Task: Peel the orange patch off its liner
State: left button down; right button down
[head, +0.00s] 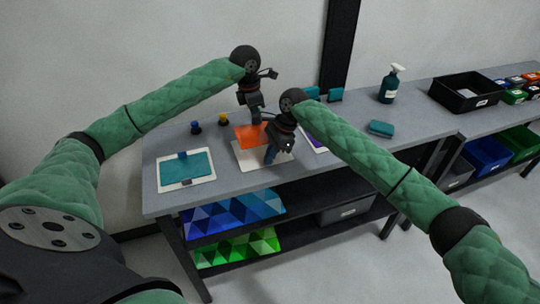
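The orange patch (246,138) lies over the back part of a pale liner sheet (248,160) on the grey workbench. Part of the patch is hidden behind my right gripper. My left gripper (256,118) points down at the back edge of the patch. My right gripper (270,158) reaches down over the right side of the liner, just in front of the patch. Both sets of fingertips are small and partly hidden, so I cannot tell whether they are open or shut, or whether either touches the patch.
A teal patch on a white sheet (202,176) lies at the left. Blue (195,127) and yellow (223,119) knobs stand behind it. A purple piece (316,140), teal block (381,128), spray bottle (389,84) and black tray (466,91) are to the right.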

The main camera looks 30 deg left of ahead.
pick_arm(q)
jog(key=shift+r, duration=0.4)
pick_arm(e)
jog(key=c, duration=1.6)
grip_release()
jog(key=shift+o, duration=0.2)
